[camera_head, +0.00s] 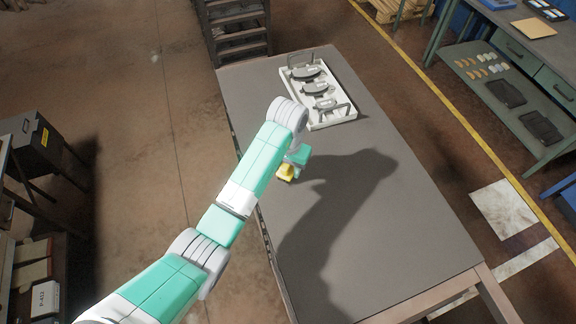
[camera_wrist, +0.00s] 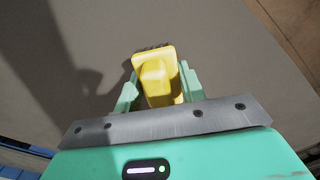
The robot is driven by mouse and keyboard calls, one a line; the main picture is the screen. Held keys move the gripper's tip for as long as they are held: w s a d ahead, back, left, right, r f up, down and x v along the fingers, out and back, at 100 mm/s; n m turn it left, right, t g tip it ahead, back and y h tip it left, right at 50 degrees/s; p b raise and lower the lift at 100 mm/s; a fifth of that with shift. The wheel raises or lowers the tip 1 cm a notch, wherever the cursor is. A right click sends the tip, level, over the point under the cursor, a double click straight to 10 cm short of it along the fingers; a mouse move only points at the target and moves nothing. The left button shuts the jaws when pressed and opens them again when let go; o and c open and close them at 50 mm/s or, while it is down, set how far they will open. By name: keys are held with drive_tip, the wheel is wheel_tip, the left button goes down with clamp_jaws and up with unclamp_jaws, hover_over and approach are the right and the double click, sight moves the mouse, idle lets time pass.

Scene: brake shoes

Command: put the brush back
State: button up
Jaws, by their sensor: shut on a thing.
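A brush with a yellow body (camera_wrist: 155,70) is held between the two green fingers of my gripper (camera_wrist: 157,88) in the wrist view. Dark bristles show along its far edge, close to the grey table top; I cannot tell whether they touch it. In the head view, the yellow brush (camera_head: 286,172) and my gripper (camera_head: 293,165) are near the left edge of the table (camera_head: 390,220). My arm hides part of the table there.
A white tray (camera_head: 334,121) with several dark brake parts and handles stands at the table's far end. The table's middle and near part are clear, with my arm's shadow across them. A green workbench (camera_head: 500,60) stands to the right, across a yellow floor line.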

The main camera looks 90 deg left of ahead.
drive_tip(key=shift+f, duration=0.2)
drive_tip(key=o, duration=1)
wheel_tip(320, 180, up, 11)
drive_tip(key=p, duration=0.3)
drive_tip(key=shift+a+r, duration=0.1)
drive_tip(key=shift+a, duration=0.05)
drive_tip(key=shift+a+b, duration=0.15)
drive_tip(key=shift+b, duration=0.35)
drive_tip(key=shift+r, duration=0.5)
drive_tip(key=shift+d, duration=0.2)
